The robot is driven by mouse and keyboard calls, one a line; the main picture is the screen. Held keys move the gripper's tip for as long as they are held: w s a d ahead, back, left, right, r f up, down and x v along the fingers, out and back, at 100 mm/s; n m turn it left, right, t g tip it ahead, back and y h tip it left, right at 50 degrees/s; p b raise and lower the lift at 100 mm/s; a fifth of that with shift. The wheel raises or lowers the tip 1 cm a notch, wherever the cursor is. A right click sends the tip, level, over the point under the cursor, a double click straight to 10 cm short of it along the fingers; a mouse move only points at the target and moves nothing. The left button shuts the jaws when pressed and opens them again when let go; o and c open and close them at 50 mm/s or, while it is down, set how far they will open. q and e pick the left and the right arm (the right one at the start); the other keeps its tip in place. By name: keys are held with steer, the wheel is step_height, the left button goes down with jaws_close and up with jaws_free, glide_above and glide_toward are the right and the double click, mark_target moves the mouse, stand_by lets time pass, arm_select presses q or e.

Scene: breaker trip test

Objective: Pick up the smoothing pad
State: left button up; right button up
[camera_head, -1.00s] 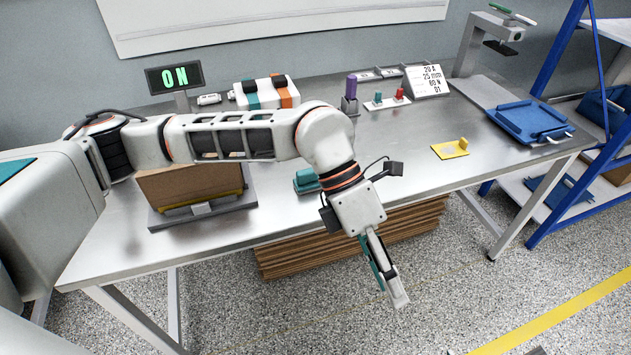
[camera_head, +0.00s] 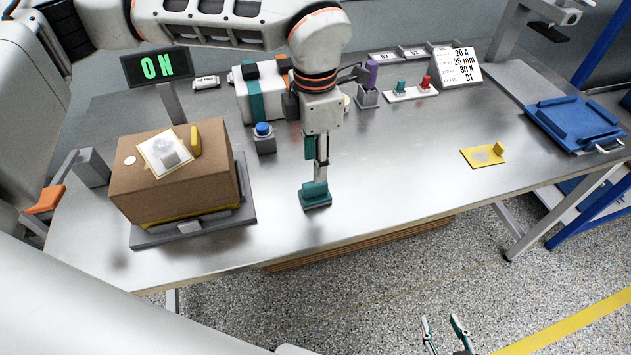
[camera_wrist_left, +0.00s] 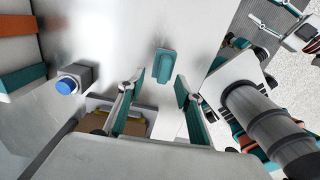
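The smoothing pad, a small teal block with a raised grip (camera_head: 314,196), lies on the metal table near its front edge. It also shows in the left wrist view (camera_wrist_left: 164,66), where it sits just beyond and between the two fingertips. My left gripper (camera_head: 318,176) points down directly above the pad. In the left wrist view its teal-lined fingers (camera_wrist_left: 160,86) are spread apart with nothing between them; whether they touch the pad I cannot tell. My right gripper (camera_head: 446,330) is low at the bottom of the head view, fingers apart and empty, away from the table.
A cardboard box (camera_head: 175,185) with a label on top stands left of the pad. A blue-button block (camera_head: 264,138) stands behind it. A yellow plate (camera_head: 482,157) and blue tray (camera_head: 575,125) lie to the right. The table around the pad is clear.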

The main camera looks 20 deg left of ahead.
mark_target(315, 185)
arm_select(q)
steer(key=shift+s+d+f, duration=0.1)
steer(key=shift+s+f, duration=0.2)
steer(key=shift+f, duration=0.6)
step_height(315, 185, down, 5)
steer(key=shift+s+f, duration=0.1)
steer(key=shift+s, duration=0.05)
jaws_close()
